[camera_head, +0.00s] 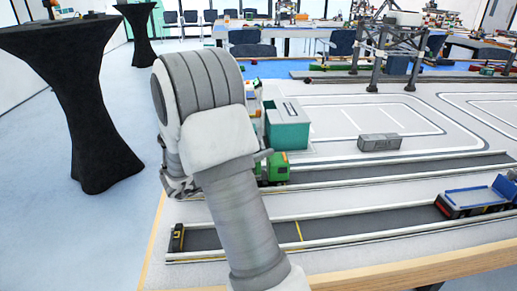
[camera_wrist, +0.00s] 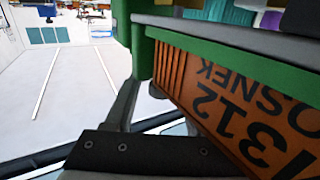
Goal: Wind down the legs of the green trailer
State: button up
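A green vehicle part (camera_head: 277,168), which looks like part of the green trailer or its truck, shows on the dark lane just right of my arm. My arm hides the rest of it. In the wrist view a green frame (camera_wrist: 225,62) fills the upper right, very close. An orange panel (camera_wrist: 240,105) with dark lettering sits against it. My gripper (camera_wrist: 125,105) shows as a grey finger beside the frame's left end. The other finger cannot be made out, so its opening is unclear. I cannot tell whether it touches the frame. The trailer's legs cannot be clearly picked out.
A teal box (camera_head: 288,135) stands behind the green part. A grey container (camera_head: 379,142) lies on the marked yard, and a blue truck (camera_head: 475,198) stands on the front lane at right. A gantry crane (camera_head: 385,50) rises behind. A black tall table (camera_head: 95,110) stands left.

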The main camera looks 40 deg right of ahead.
jog(key=shift+o, duration=0.2)
jog(key=shift+r, duration=0.1)
jog(key=shift+a, duration=0.25)
jog(key=a+p, duration=0.4)
jog(key=a, duration=1.2)
jog(key=shift+w+a, duration=0.3)
jog(key=shift+a, duration=0.1)
